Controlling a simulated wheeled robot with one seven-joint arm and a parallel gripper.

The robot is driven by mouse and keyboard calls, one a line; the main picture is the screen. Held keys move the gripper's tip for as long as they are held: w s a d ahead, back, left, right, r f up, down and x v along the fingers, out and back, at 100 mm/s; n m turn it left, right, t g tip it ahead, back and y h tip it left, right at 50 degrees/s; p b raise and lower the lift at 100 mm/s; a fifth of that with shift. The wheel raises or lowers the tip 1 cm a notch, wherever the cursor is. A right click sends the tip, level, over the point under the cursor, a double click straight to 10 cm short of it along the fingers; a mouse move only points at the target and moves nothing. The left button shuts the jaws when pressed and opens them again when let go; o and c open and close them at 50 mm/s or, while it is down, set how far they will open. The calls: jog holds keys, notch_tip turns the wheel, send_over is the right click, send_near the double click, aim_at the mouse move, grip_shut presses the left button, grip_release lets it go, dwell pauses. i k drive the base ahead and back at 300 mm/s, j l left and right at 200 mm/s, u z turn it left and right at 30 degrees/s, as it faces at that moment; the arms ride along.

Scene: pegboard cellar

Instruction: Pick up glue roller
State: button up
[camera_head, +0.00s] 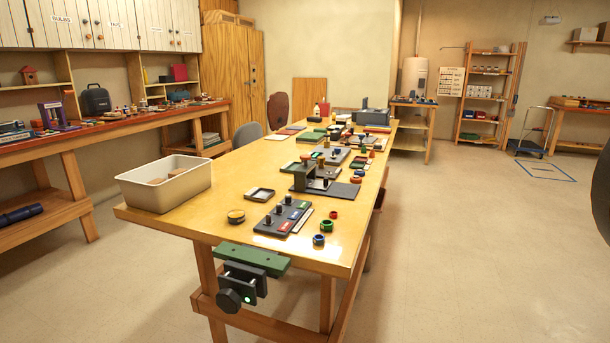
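I cannot make out a glue roller for certain. Many small items crowd the long wooden worktable (150,214), and those toward its far end are too small to tell apart. My gripper is not in view.
A white bin (164,184) with brown items inside stands at the table's left front corner. A green and black vise (246,268) juts from the near edge. A side bench (110,130) lines the left wall. The floor right of the table (470,240) is clear.

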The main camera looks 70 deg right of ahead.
aim_at(339, 120)
jog(key=z, duration=2.1)
jog(key=i+l+z, duration=0.4)
jog(key=i, duration=0.4)
jog(key=i+z, duration=0.4)
jog(key=i, duration=2.3)
jog(key=i+l+u, duration=0.15)
jog(key=i+u, duration=0.3)
jog(key=i+l+u, duration=0.35)
jog(key=i+u, duration=0.15)
jog(key=i, duration=0.15)
jog(key=i+l+u, duration=0.7)
jog(key=l+u, duration=0.2)
jog(key=i+l+u, duration=0.2)
jog(key=l+u, duration=0.75)
jog(key=l, duration=0.15)
jog(key=l+u, duration=0.5)
jog(key=l, duration=0.15)
